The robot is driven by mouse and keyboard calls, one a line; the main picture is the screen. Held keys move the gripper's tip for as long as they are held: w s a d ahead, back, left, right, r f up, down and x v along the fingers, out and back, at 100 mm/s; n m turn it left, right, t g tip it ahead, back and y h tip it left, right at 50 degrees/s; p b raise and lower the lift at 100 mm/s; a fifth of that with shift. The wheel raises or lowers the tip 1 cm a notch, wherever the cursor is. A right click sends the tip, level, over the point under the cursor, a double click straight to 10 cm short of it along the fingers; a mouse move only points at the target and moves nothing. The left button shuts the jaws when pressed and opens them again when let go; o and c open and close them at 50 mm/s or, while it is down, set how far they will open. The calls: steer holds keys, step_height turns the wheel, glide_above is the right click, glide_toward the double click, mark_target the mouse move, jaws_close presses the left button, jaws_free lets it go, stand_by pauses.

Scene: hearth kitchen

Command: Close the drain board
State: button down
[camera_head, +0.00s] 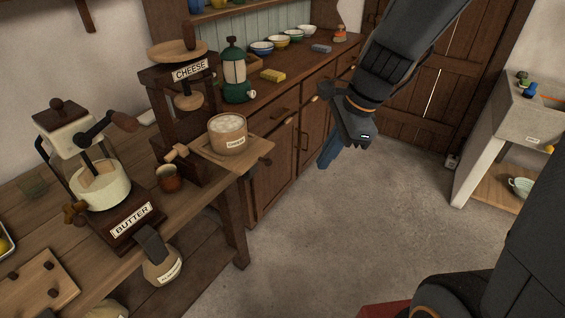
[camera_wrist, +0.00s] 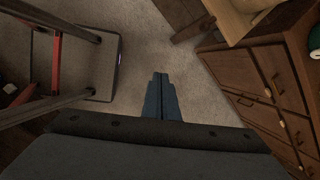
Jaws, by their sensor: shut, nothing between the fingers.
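The drain board is likely the pale wooden board (camera_head: 255,152) at the foot of the cheese press (camera_head: 190,85); it juts past the bench edge toward the right. A round labelled tub (camera_head: 228,134) with white contents sits on it. In the wrist view a pale board (camera_wrist: 232,22) shows at the top, partly cut off. My gripper (camera_head: 328,158) hangs over open floor right of the board, apart from it, in front of the cabinets. Its blue fingers also show in the wrist view (camera_wrist: 160,82), together and empty, pointing at the floor.
A butter churn (camera_head: 95,180) and a brown cup (camera_head: 168,178) stand on the bench left of the board. A green lantern (camera_head: 235,75) and several bowls line the counter behind. A stone sink (camera_head: 520,110) stands at right. The floor between is clear.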

steer(key=w+a+f+m+y, duration=0.1)
steer(key=w+a+f+m, duration=0.5)
steer(key=a, duration=0.3)
steer(key=shift+w+a+f+t, duration=0.25)
steer(key=shift+w+f+t, duration=0.1)
steer(key=shift+w, duration=0.45)
